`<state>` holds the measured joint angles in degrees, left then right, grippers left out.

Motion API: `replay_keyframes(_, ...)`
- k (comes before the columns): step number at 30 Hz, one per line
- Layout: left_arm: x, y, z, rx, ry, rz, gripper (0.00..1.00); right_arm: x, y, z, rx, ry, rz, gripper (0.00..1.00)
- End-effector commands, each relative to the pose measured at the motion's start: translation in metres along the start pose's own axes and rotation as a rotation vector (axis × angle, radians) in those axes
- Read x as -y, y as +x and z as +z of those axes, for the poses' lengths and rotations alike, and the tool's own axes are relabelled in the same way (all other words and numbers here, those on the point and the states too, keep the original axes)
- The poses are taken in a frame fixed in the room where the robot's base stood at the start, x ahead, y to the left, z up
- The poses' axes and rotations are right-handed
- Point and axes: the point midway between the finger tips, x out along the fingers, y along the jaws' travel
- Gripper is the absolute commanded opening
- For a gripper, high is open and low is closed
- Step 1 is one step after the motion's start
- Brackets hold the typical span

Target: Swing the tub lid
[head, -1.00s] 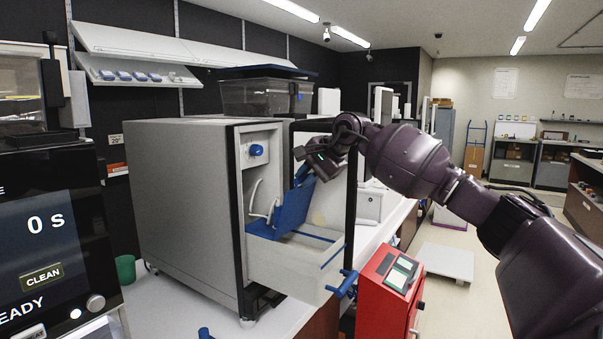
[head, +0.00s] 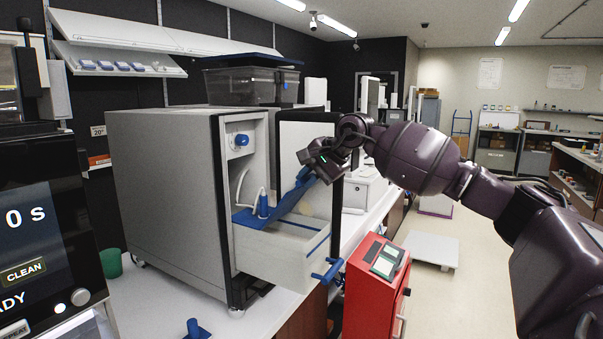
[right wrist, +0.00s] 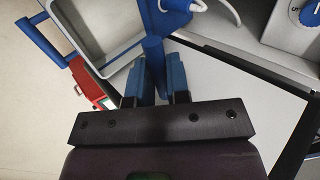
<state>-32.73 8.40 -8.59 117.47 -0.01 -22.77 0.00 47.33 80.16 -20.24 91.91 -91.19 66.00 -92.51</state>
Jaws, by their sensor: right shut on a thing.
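The white tub (head: 290,265) is pulled out from the front of the grey cabinet. Its blue lid (head: 292,200) stands tilted up over the tub, with its raised edge toward the right. My right gripper (head: 320,170) is at that raised edge, shut on the lid. In the right wrist view the lid's blue edge (right wrist: 153,52) sits between my two fingers (right wrist: 156,85), and the tub's pale open inside (right wrist: 100,22) shows beyond. My left gripper is in neither view.
The grey cabinet (head: 165,190) has an open dark-framed door (head: 308,140) behind my wrist. A white hose with a blue nozzle (head: 263,203) is near the lid's left part. A red unit (head: 370,300) stands right of the tub's blue handle (head: 330,272).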

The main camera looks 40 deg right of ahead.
Motion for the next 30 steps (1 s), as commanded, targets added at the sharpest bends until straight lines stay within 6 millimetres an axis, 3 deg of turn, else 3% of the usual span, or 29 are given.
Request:
replay_keyframes(14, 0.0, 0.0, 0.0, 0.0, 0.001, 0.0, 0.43, -0.007, -0.003, 0.0, -0.001, 0.0, -0.001, 0.0)
replay_keyframes(30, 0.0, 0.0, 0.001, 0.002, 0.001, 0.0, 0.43, -0.044, -0.001, 0.0, -0.002, 0.0, 0.001, 0.0)
